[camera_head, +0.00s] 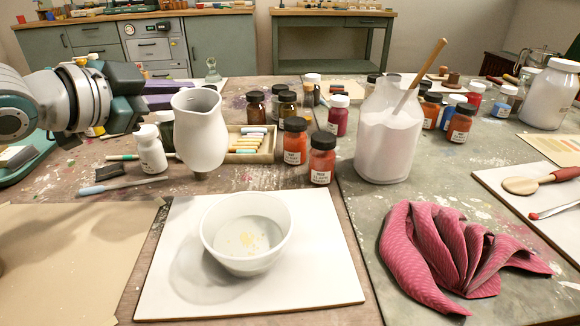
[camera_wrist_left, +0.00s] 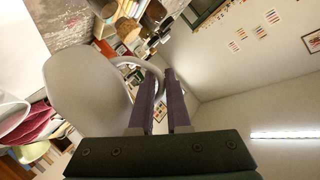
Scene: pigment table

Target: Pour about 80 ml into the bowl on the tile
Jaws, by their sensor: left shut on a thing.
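A white ceramic jug (camera_head: 201,135) is about upright, behind and left of the bowl in the head view. It also shows close up in the wrist view (camera_wrist_left: 85,85). My left gripper (camera_head: 168,95) is shut on the jug's handle (camera_wrist_left: 155,75), with its dark purple fingers either side of it in the wrist view. The jug's inside is mostly hidden, so I cannot see its contents. A white bowl (camera_head: 215,243) sits on the white tile (camera_head: 328,283). It holds some clear liquid, with yellowish patches at the bottom. My right gripper is not in view.
Small pigment bottles (camera_head: 295,142) and a tray of chalks (camera_head: 245,157) stand behind the tile. A large glass jar (camera_head: 385,150) of white powder with a wooden stick stands at the right. A crumpled magenta cloth (camera_head: 440,250) lies right of the tile. Brown paper (camera_head: 75,250) lies left.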

